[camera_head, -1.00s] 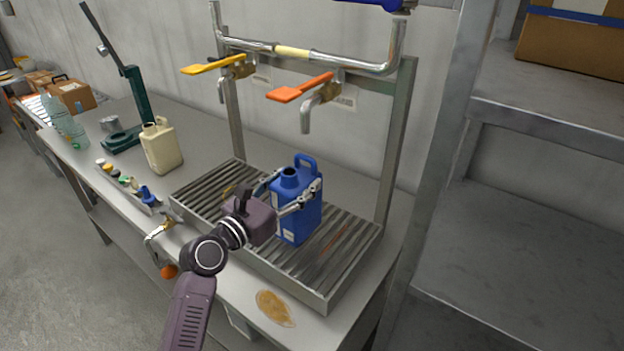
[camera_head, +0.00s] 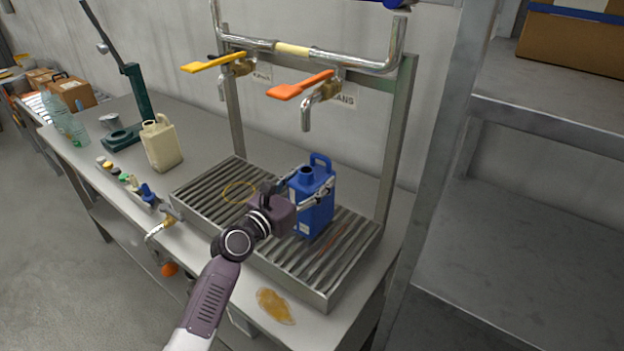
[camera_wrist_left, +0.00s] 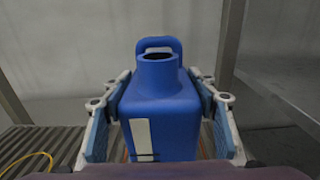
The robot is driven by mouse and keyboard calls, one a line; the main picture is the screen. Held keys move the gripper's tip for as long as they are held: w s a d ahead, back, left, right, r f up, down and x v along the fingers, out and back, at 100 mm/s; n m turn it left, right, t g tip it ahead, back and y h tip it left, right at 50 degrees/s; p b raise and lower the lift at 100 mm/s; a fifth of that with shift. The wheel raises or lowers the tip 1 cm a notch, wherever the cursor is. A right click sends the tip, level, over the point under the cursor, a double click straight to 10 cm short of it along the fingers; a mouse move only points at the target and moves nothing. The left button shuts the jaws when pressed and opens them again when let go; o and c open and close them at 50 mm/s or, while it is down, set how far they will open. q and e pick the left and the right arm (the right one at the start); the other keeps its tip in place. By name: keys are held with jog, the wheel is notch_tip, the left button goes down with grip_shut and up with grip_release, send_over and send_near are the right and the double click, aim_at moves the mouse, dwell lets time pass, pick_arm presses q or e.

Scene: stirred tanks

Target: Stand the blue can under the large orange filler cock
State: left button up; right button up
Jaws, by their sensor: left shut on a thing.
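The blue can (camera_head: 316,208) is upright over the right part of the slatted drip tray (camera_head: 262,262). My left gripper (camera_head: 308,190) is shut on it, one finger on each side. In the left wrist view the can (camera_wrist_left: 160,105) fills the middle between the fingers, its open neck up and handle behind. Whether its base touches the slats, I cannot tell. The large orange filler cock (camera_head: 302,86) is on the pipe frame above, its spout (camera_head: 306,119) pointing down over the can's neck region. My right gripper is not in view.
A yellow-handled cock (camera_head: 213,64) hangs left of the orange one. A yellow ring mark (camera_head: 238,191) and an orange line mark (camera_head: 335,240) lie on the tray. A cream can (camera_head: 161,145) stands on the bench left of it. A brown spill (camera_head: 275,306) lies at the bench's front.

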pick_arm(q)
jog(key=o, duration=1.7)
jog(key=shift+f, duration=0.1)
jog(key=shift+c, duration=0.2)
jog(key=shift+r, duration=0.25)
jog(key=shift+s+a+f, duration=0.15)
jog(key=shift+s+a, duration=0.05)
jog(key=shift+s, duration=0.05)
jog(key=v, duration=1.1)
jog(key=shift+s+b, duration=0.2)
jog(key=shift+b, duration=0.1)
jog(key=shift+a, duration=0.1)
